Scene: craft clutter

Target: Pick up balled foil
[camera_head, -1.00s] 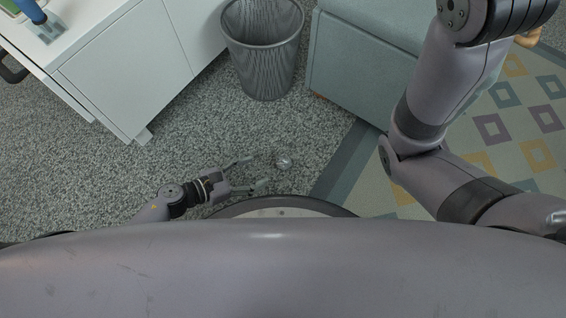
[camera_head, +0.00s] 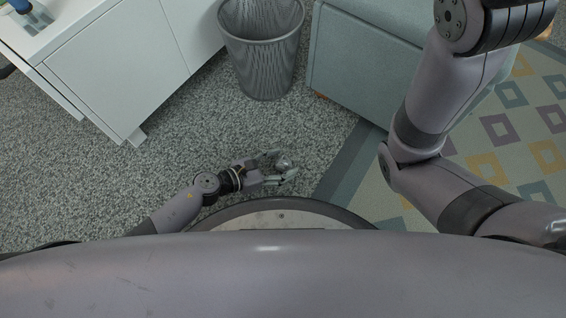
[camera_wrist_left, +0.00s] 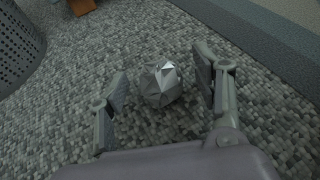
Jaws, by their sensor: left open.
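The balled foil (camera_head: 284,164) is a small crumpled silver ball on the grey carpet, left of the patterned rug. In the left wrist view the foil (camera_wrist_left: 161,83) lies between the two fingers, nearer the right one, with a gap to the left one. My left gripper (camera_head: 284,166) is open around the foil, low over the floor. Its fingers also show in the left wrist view (camera_wrist_left: 160,88). I cannot tell if the right finger touches the foil. My right arm comes in at the right; its gripper is out of view.
A mesh waste bin (camera_head: 262,50) stands on the carpet beyond the foil. A white cabinet (camera_head: 120,65) is at the upper left and a grey-green sofa (camera_head: 365,65) at the upper right. A patterned rug (camera_head: 350,180) lies to the right. Carpet around the foil is clear.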

